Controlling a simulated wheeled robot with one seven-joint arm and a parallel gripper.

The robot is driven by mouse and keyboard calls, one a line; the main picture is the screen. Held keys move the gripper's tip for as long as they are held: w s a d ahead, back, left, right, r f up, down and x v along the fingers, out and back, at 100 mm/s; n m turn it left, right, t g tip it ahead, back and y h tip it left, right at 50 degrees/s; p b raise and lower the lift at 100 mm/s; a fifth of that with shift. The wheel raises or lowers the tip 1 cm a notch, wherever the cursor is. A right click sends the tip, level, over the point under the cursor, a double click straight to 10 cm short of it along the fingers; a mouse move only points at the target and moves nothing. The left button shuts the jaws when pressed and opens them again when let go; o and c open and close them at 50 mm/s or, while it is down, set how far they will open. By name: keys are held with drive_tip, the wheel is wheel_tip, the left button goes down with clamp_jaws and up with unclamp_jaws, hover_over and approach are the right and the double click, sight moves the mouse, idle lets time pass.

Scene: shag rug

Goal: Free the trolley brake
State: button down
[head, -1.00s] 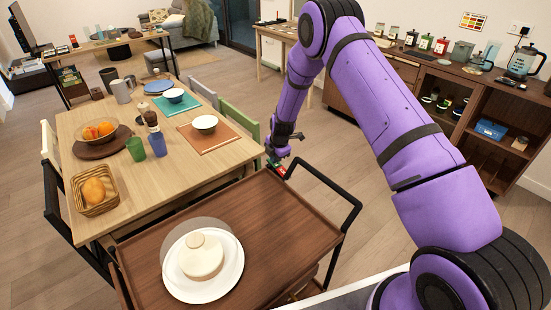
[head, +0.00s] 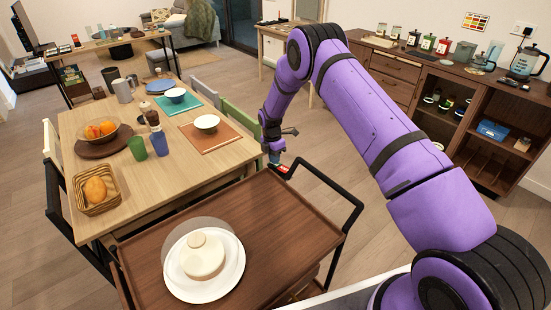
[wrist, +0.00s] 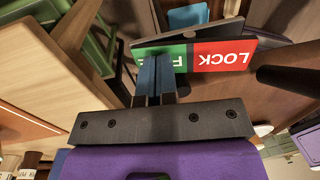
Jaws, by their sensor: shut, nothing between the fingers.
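The wooden trolley (head: 270,225) stands in front of me with a black push handle (head: 335,180) at its far right end. The brake label (wrist: 222,57) shows in the wrist view with a red LOCK half and a green half, its lettering upside down. A dark flat bar (wrist: 200,36) runs along the label's far edge; I cannot tell if it is the brake lever. My gripper (wrist: 156,65) is shut and empty, its blue fingertips over the green half and hiding part of its word. In the head view my gripper (head: 273,158) is at the trolley's far corner.
A white plate with a domed clear cover (head: 205,265) sits on the trolley top. The dining table (head: 150,185) with bowls, cups and a fruit basket (head: 97,190) stands close on the left. Open floor lies right of the trolley, before the cabinet (head: 490,125).

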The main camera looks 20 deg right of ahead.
drive_tip(key=shift+s+d+r, duration=0.1)
drive_tip(key=shift+s+r, duration=0.05)
drive_tip(key=shift+s+d+r, duration=0.2)
drive_tip(key=shift+s+r, duration=0.05)
drive_tip(key=shift+s, duration=0.35)
drive_tip(key=shift+w+a+r, duration=0.1)
drive_tip(key=shift+w+r, duration=0.05)
drive_tip(key=shift+r, duration=0.45)
wheel_tip(320, 180, up, 12)
drive_tip(key=w+a, duration=0.1)
drive_tip(key=w, duration=0.2)
drive_tip(key=shift+r, duration=0.2)
